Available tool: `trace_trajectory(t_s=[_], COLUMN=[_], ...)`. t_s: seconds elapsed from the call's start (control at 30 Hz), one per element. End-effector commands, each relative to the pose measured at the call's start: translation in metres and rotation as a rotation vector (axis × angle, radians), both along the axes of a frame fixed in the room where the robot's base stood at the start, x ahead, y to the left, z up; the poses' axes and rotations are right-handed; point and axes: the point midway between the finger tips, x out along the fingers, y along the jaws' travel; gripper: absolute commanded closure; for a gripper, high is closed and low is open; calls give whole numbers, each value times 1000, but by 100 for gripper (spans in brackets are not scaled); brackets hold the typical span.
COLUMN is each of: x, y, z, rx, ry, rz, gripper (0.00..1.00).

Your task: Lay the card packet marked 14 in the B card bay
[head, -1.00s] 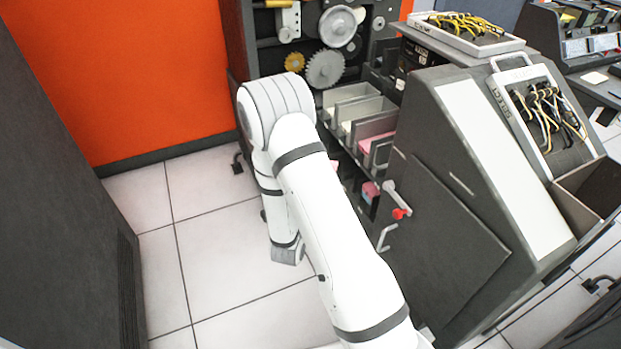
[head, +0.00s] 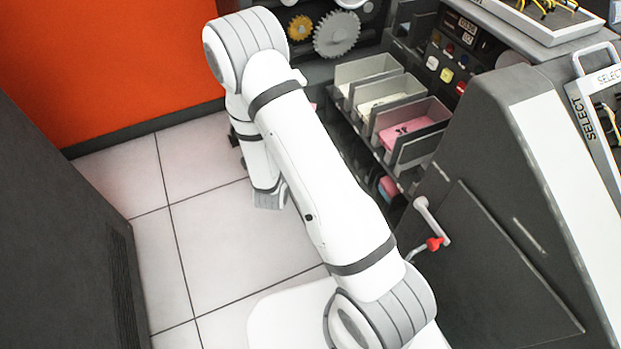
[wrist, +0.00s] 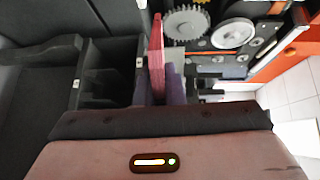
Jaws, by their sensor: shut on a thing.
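My gripper (wrist: 159,82) shows in the wrist view, shut on a pink card packet (wrist: 156,45) seen edge-on between its fingers. I cannot read a number on the packet from this side. In the head view the gripper and the held packet are hidden by my white arm. To the right of the arm is a row of grey card bays. One bay (head: 369,70) is at the back, one with pale cards (head: 385,104) is in the middle, and one at the front holds pink cards (head: 408,140) with a dark mark. I cannot make out bay letters.
A dark sloped console (head: 500,190) with a red-knobbed crank (head: 433,243) stands at the right. Gears (head: 338,35) are behind the bays. A dark cabinet (head: 55,240) is at the left. White floor tiles (head: 165,260) are clear between. Dark compartments (wrist: 98,75) show in the wrist view.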

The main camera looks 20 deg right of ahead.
Motion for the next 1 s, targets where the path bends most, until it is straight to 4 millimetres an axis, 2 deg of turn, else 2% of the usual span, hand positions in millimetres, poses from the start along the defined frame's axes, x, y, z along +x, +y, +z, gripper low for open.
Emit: trace_trajectory(t_s=[0.23, 0.37, 0.47, 0.67, 0.8, 1.0], x=[0, 2, 5, 5, -2, -18], y=[-4, -9, -18, -43, -54, -60], z=[-1, -13, -35, -98, -143, -195], rx=[-1, -1, -4, -24, -42, -68], ry=[-1, -5, -13, -34, -46, -56], rz=[-11, -49, -127, -387, -581, -812], gripper=[100, 100, 100, 100, 100, 100])
